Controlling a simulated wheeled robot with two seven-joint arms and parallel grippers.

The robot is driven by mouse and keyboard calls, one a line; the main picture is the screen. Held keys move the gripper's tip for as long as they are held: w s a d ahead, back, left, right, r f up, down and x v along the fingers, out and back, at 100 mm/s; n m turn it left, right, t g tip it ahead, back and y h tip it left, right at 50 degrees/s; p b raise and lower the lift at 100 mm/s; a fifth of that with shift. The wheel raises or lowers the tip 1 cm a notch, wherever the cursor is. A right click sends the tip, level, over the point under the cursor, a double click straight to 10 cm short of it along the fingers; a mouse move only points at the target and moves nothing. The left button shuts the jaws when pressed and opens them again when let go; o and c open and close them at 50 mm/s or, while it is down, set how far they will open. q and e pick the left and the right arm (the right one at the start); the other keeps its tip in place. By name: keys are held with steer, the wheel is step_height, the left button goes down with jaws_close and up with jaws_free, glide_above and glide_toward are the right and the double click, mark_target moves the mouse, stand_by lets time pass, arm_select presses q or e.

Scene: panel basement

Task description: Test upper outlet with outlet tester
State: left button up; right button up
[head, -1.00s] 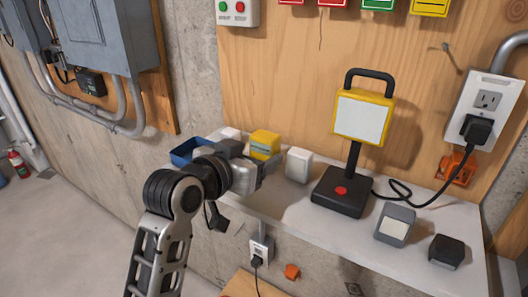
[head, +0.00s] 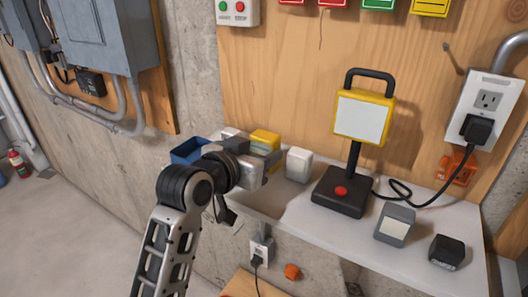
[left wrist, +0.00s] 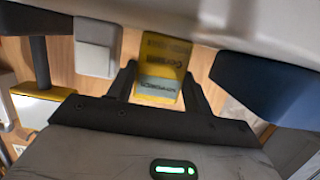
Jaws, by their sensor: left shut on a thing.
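A yellow block with a grey label face (head: 265,138), which looks like the outlet tester, is at the left end of the shelf. My left gripper (head: 264,160) is shut on it. In the left wrist view the block (left wrist: 163,65) sits between the two dark fingers (left wrist: 160,85). I cannot tell whether it still touches the shelf. The wall outlet (head: 488,99) is at the far right; its upper socket is empty and a black plug (head: 477,129) fills the lower one. My right gripper is not seen.
The grey shelf (head: 285,205) also holds a blue bin (head: 186,152), a white block (head: 299,164), a yellow work lamp (head: 362,117) on a black base, a grey box (head: 395,224) and a black block (head: 447,252). The lamp and its cord stand between gripper and outlet.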

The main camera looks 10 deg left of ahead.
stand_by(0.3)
arm_select(q)
steer(key=shift+r, duration=1.5)
